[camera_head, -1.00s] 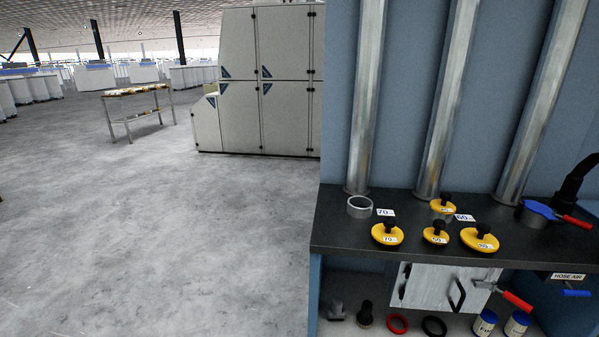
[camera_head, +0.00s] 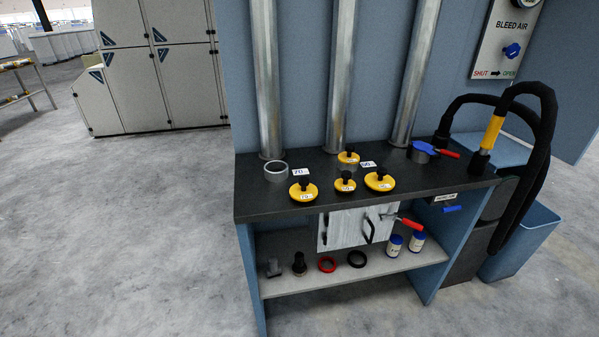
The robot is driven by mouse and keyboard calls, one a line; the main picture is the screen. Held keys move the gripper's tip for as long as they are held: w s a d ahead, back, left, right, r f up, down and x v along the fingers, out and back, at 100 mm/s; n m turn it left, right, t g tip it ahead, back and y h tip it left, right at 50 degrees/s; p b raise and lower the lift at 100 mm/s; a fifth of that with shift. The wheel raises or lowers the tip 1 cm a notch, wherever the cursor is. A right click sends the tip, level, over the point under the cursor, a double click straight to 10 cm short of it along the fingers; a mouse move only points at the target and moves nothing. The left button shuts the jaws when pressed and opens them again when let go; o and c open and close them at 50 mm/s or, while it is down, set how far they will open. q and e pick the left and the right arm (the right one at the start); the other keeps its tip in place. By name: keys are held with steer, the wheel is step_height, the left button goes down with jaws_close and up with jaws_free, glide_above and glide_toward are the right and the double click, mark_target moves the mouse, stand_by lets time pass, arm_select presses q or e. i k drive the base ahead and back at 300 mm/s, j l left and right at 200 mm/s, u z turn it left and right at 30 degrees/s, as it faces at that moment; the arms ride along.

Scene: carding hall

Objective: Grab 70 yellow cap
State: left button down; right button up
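A yellow cap with a black knob (camera_head: 303,192) lies at the front left of the dark bench top (camera_head: 255,205); its small white label seems to read 70. A smaller yellow cap (camera_head: 345,185) and a wide yellow cap (camera_head: 379,182) lie to its right. Another yellow cap (camera_head: 348,158) sits behind them on a short grey ring, beside a card (camera_head: 368,164). An open grey ring (camera_head: 276,172) stands behind and left of the front-left cap, next to a card reading 70 (camera_head: 301,172). Neither of my grippers is in view.
Three metal pipes (camera_head: 341,80) rise behind the caps. A blue-topped fitting with a red lever (camera_head: 424,150) and a black hose (camera_head: 545,130) stand at right. A lower shelf (camera_head: 330,276) holds rings and jars. The floor (camera_head: 130,230) at left is clear.

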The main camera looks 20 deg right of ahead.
mark_target(302, 191)
steer(key=z, duration=0.7)
